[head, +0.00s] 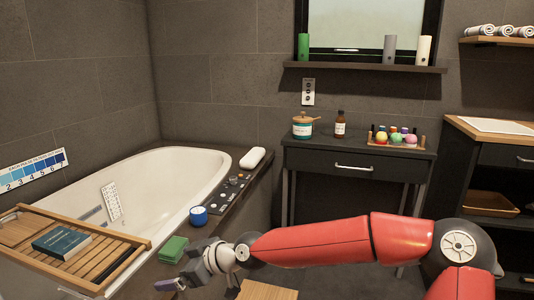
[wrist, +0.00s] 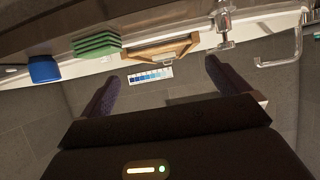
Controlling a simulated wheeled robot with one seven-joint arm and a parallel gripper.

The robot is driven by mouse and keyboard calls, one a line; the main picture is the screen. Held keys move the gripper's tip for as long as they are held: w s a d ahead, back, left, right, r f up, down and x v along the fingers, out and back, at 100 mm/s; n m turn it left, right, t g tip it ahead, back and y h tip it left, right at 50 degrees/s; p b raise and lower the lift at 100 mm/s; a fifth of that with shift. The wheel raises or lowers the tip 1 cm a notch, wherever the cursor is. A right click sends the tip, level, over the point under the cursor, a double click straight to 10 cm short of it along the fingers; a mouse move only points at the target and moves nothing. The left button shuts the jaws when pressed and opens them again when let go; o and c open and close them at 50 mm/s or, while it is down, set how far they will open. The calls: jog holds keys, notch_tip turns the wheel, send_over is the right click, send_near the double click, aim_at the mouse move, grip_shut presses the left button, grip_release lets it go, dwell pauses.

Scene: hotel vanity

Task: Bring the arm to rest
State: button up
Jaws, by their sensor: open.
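My red arm (head: 315,243) stretches leftward from the lower right of the head view, low in front of the dark vanity table. My gripper (head: 200,286) is at its left end, near the front of the bathtub's ledge and the green cloth stack. In the wrist view my gripper (wrist: 161,72) shows two dark fingers set wide apart. Nothing is between them; the blue scale chart (wrist: 150,74) seen in the gap is on the wall far beyond.
Close by are a green stack (head: 173,248), a blue cup (head: 198,216) and the bathtub (head: 165,170) with a wooden tray (head: 137,250). A wooden surface (head: 268,290) lies below my forearm. The vanity table (head: 352,166) holds a pot, a bottle and coloured balls.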

jog(key=s+d+f+m+h, duration=0.1)
jog(key=s+d+f+h, duration=0.2)
jog(key=d+f+h, duration=0.4)
jog(key=s+d+m+h, duration=0.2)
jog(key=d+m+h, duration=0.1)
jog(key=d, duration=0.6)
jog(key=s+d+r+m+t+h, duration=0.1)
jog(key=s+d+r+m, duration=0.4)
jog(key=s+d, duration=0.3)
jog(key=s+d+r+m+t+h, duration=0.1)
jog(key=s+d+r+m, duration=0.4)
jog(key=s+d, duration=0.4)
jog(key=d+r, duration=0.1)
jog(key=d, duration=0.1)
jog(key=shift+s+d+m, duration=0.15)
jog(key=shift+d+m, duration=0.25)
